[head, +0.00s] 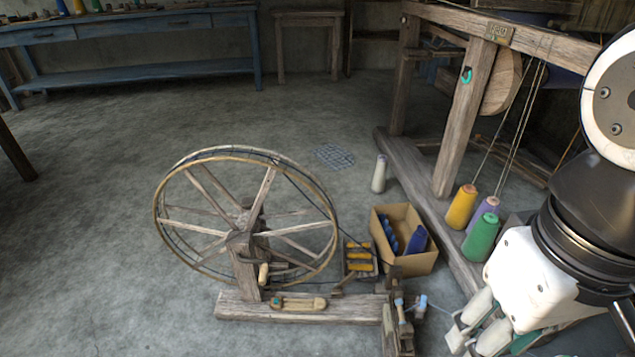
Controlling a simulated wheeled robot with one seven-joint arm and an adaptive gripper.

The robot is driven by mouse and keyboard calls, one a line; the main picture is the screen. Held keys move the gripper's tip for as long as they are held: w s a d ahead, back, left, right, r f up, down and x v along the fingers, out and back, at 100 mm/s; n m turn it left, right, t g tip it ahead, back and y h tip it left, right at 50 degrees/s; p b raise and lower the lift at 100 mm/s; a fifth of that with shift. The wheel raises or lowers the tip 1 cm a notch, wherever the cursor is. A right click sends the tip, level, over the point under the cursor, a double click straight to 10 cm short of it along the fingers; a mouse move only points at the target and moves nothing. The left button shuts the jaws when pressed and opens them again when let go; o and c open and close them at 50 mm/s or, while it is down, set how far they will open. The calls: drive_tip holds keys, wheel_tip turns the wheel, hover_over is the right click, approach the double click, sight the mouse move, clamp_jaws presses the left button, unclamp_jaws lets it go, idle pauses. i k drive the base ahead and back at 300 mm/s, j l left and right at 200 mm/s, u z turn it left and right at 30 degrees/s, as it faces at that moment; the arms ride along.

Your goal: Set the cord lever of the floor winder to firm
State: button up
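The floor winder stands on the floor at the lower middle of the head view, with a large spoked wheel (160,216) on a wooden post and a long base (240,308). A pale wooden handle (264,274) sits below the hub.
A cardboard box (424,264) with blue spools and a small tray (359,270) with yellow bobbins stand behind the winder's right end. Yellow (460,207), purple and green cones stand by the loom (465,120).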

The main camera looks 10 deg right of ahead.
sight(355, 273)
drive_tip(key=i+j+z, duration=0.15)
drive_tip(key=j, duration=0.2)
drive_tip(key=i+j+z, duration=0.2)
drive_tip(key=j, duration=0.2)
drive_tip(key=i+j+z, duration=0.15)
drive_tip(key=j, duration=0.25)
